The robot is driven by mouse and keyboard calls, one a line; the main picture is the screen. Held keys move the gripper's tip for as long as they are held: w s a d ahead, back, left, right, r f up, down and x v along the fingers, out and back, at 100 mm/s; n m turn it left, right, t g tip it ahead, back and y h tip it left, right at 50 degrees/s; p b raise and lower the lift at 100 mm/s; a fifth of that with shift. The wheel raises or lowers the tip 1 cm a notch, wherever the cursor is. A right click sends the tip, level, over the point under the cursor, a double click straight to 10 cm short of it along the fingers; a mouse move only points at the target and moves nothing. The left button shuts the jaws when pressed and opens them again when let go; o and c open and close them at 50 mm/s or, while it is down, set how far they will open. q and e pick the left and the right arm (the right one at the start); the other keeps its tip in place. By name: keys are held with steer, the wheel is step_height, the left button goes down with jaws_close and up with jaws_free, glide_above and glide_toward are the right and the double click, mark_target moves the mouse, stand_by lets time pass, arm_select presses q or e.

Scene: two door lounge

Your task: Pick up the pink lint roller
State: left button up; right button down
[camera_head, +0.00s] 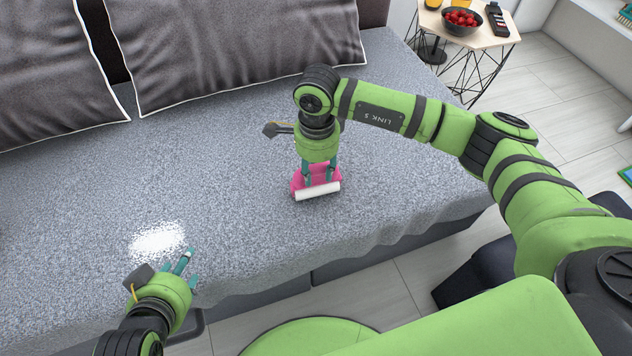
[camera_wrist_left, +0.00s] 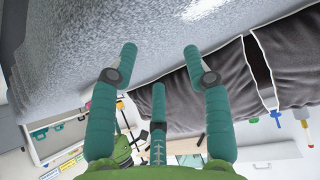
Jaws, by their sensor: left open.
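The pink lint roller (camera_head: 318,190) with its white roll is on or just above the grey sofa seat, at the centre of the head view. My right gripper (camera_head: 319,178) points down at it, its teal fingers over the pink part. The palm hides much of the roller, and I cannot tell whether the fingers are closed on it. My left gripper (camera_head: 189,270) is at the lower left, over the sofa's front edge. It is open and empty, and its spread fingers also show in the left wrist view (camera_wrist_left: 160,60).
A small side table (camera_head: 430,22) at the top right holds a bowl of red fruit (camera_head: 461,20) and a dark remote-like object (camera_head: 497,18). Tiled floor (camera_head: 575,75) lies to the right.

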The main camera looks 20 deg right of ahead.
stand_by(0.3)
steer(key=shift+r, duration=0.2)
step_height(320, 180, up, 4)
steer(key=shift+r+p, duration=0.15)
steer(key=shift+p, duration=0.5)
arm_select(q)
steer(key=s+a+f+g+y+p, duration=0.1)
steer(key=s+a+f+g, duration=0.2)
steer(key=s+f+g, duration=0.2)
steer(key=s+f, duration=0.3)
steer(key=shift+a+f+n+g+p, duration=0.15)
steer(key=shift+n+g+p, duration=0.15)
steer(key=shift+g+p, duration=0.1)
arm_select(e)
steer(key=s+d+r, duration=0.2)
steer(key=s+r, duration=0.4)
steer(key=s, duration=0.5)
steer(key=shift+s+d+r, duration=0.15)
steer(key=shift+s+d, duration=0.1)
steer(key=c, duration=1.8)
jaws_free()
